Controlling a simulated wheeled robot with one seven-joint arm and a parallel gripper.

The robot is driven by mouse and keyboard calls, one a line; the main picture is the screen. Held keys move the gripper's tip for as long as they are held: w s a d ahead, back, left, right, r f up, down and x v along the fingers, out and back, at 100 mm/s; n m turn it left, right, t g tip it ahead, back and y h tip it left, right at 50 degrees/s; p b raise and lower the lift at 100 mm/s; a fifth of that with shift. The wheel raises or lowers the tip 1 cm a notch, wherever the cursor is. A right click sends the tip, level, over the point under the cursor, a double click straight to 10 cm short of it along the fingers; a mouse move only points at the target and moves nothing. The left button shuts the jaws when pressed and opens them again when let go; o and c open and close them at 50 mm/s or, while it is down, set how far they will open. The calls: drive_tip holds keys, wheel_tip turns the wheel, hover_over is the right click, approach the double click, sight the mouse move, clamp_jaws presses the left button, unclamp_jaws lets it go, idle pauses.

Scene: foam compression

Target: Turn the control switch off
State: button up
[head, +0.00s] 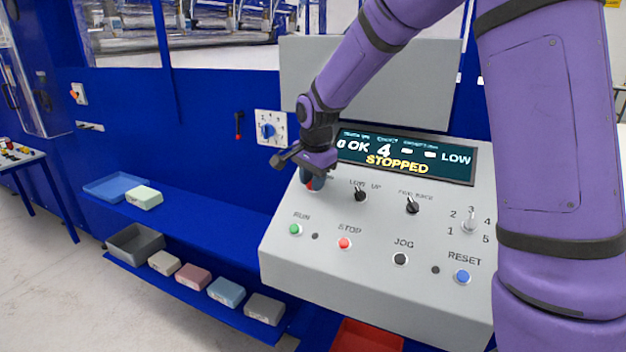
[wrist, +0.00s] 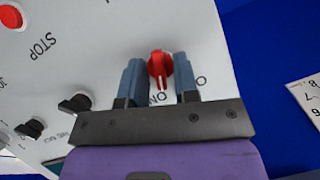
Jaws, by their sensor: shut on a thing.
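The control switch is a small red rotary knob (wrist: 160,64) with a raised ridge, seen in the wrist view; a little of its red (head: 310,184) shows under my gripper in the head view. It sits at the upper left of the grey control panel (head: 375,275). My gripper (wrist: 158,76) is shut on the knob, one blue-grey finger on each side. The ridge points toward the palm, near a partly hidden "ON" label. Another label starting with "O" is partly covered by the right finger. In the head view my gripper (head: 309,180) hides most of the switch.
The display (head: 405,157) reads "STOPPED". Two black toggles (head: 360,193) (head: 412,205) and a numbered selector (head: 469,226) stand right of the switch. Green RUN (head: 296,230), red STOP (head: 344,243), black JOG (head: 400,259) and blue RESET (head: 462,276) buttons line the lower panel.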

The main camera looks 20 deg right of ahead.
drive_tip(key=n, duration=0.2)
drive_tip(key=n+g+h, duration=0.1)
drive_tip(key=n, duration=0.2)
drive_tip(key=shift+w+a+g+h, duration=0.1)
drive_tip(key=shift+a+g+h, duration=0.05)
drive_tip(key=shift+g+h, duration=0.15)
drive_tip(key=n+g+h, duration=0.1)
drive_tip(key=n+h, duration=0.1)
drive_tip(key=n, duration=0.3)
drive_tip(key=shift+a, duration=0.1)
idle(0.4)
drive_tip(key=o, duration=0.6)
drive_tip(key=v, duration=1)
drive_tip(key=shift+w+a+r, duration=0.1)
drive_tip(key=shift+a+r, duration=0.15)
drive_tip(key=shift+r, duration=0.1)
